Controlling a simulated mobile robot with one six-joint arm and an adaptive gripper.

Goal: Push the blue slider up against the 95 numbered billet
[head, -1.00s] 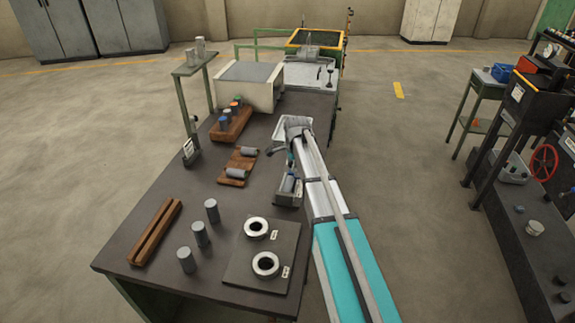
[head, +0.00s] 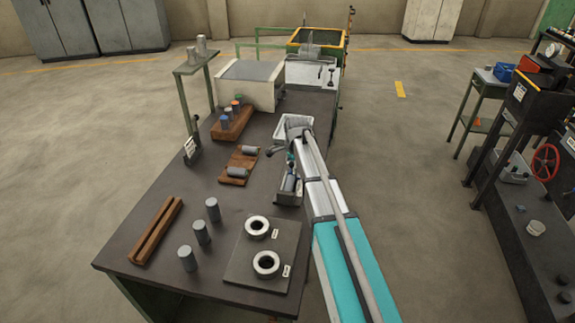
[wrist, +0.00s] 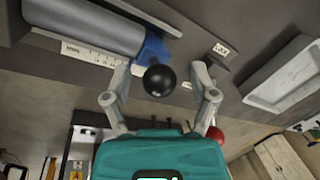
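In the wrist view a grey cylindrical billet (wrist: 95,25) lies in a trough beside a millimetre scale (wrist: 90,54). The blue slider (wrist: 155,48) is at the billet's right end; I cannot tell whether they touch. A black ball knob (wrist: 159,80) shows in front of the slider. My gripper (wrist: 160,85) is open, with its fingers on either side of the knob and visible gaps. In the head view the billet (head: 289,183) lies in the measuring trough (head: 289,198); my arm hides the slider. No number is readable on the billet.
Wooden blocks with billets (head: 240,165) lie left of the trough. Several upright billets (head: 202,233) and a plate with two rings (head: 245,275) are nearer. A pale tray (wrist: 285,75) is right of the slider in the wrist view. A red ball (wrist: 215,132) shows behind my right finger.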

